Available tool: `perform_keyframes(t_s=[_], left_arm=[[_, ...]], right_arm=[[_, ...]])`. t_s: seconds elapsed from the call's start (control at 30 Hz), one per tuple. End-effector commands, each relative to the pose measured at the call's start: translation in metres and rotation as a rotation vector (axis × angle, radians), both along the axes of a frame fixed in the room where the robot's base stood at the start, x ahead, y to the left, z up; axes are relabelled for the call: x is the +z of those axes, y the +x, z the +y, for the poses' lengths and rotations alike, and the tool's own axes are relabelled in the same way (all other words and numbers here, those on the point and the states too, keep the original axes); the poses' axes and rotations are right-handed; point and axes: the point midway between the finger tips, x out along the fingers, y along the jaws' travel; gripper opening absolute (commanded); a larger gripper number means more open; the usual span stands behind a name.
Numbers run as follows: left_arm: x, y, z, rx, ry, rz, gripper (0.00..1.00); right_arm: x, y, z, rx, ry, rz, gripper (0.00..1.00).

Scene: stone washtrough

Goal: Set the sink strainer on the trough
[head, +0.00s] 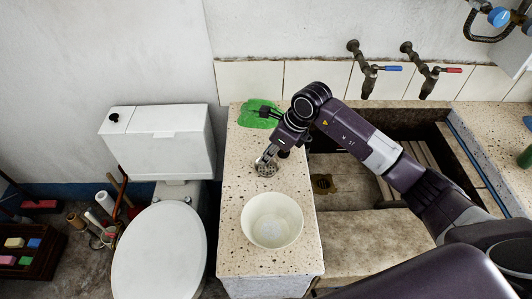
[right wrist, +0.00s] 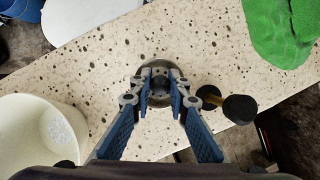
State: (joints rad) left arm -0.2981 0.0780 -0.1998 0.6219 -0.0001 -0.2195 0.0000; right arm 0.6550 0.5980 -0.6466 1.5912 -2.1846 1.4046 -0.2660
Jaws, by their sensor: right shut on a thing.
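The sink strainer (head: 266,169) is a small round grey metal piece over the speckled stone top left of the trough basin. My right gripper (head: 268,158) reaches down over it from above and is shut on it. In the right wrist view, the strainer (right wrist: 158,64) shows between and beyond the fingertips (right wrist: 160,88), which partly hide it. I cannot tell whether it touches the stone. The stone trough (head: 350,222) lies to the right, its sunken basin partly hidden by my right arm. A round drain (head: 322,184) shows on the basin floor. My left gripper is not in view.
A cream bowl (head: 272,220) stands on the speckled top (head: 236,190), nearer than the strainer. A green cloth (head: 258,113) lies at the back. In the right wrist view, a dark round-ended object (right wrist: 238,108) is beside the fingers. Two taps (head: 428,84) project from the wall.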

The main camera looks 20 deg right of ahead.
Motion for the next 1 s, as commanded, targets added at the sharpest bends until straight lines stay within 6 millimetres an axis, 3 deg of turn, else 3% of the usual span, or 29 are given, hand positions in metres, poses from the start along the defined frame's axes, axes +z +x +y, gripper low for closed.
perform_keyframes(t_s=[0.3, 0.33, 0.5, 0.8, 1.0], left_arm=[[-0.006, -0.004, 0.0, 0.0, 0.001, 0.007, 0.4], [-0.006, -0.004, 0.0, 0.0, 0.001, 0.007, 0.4], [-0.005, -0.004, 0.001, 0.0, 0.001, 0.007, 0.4], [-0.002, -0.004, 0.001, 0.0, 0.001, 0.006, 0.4], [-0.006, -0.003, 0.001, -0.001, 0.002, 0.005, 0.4]], right_arm=[[-0.004, 0.001, 0.0, 0.0, 0.0, -0.001, 0.0], [-0.004, 0.001, 0.0, 0.0, 0.0, -0.001, 0.17], [-0.003, 0.0, 0.0, 0.0, -0.001, -0.001, 0.33], [-0.001, 0.0, 0.0, 0.0, -0.001, -0.001, 0.33], [0.02, -0.004, -0.008, -0.002, -0.001, -0.005, 0.33]])
